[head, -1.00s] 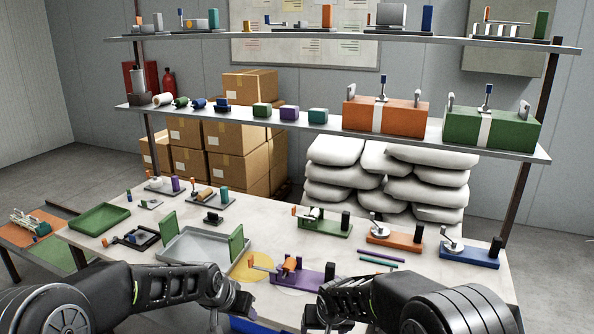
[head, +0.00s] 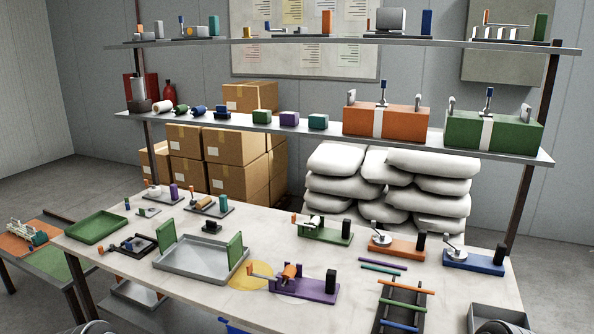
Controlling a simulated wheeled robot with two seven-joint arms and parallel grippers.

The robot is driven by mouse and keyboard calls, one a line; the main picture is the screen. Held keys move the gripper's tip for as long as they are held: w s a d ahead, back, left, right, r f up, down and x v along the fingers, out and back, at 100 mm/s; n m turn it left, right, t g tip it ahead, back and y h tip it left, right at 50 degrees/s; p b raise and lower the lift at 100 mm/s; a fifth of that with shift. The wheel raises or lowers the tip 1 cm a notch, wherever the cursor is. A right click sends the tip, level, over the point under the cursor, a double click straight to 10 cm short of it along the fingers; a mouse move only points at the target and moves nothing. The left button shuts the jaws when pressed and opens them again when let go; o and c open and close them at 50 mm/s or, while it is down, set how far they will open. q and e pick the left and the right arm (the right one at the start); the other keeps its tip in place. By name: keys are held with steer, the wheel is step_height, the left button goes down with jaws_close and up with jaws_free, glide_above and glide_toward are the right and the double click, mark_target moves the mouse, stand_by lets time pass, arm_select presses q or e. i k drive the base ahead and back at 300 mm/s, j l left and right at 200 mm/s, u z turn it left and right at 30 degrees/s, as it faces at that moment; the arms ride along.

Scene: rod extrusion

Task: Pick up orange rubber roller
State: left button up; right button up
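An orange cylinder (head: 290,272) sits on a purple base (head: 312,290) with an orange-tipped crank and a black upright block, near the front middle of the table. A smaller orange-tan roller (head: 203,203) lies on a small dark tray at the back left of the table. I cannot tell which of these is the rubber roller. Neither of my grippers is in view; only small dark parts of my arms show at the bottom edge.
A grey tray with green end plates (head: 200,258) lies left of the purple base. A rack with coloured rods (head: 403,306) lies to its right. Green (head: 326,231), orange (head: 398,245) and blue (head: 474,260) fixtures stand behind. Shelves (head: 400,144) rise beyond the table.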

mark_target(291, 271)
steer(key=z, duration=0.6)
steer(key=j+z, duration=0.25)
steer(key=z, duration=0.2)
steer(key=j+z, duration=0.2)
steer(key=z, duration=0.2)
steer(key=k+j+z, duration=0.15)
steer(key=z, duration=0.3)
steer(key=k+j+z, duration=0.1)
steer(key=z, duration=0.3)
steer(key=k+j+z, duration=0.3)
steer(key=k+j, duration=0.5)
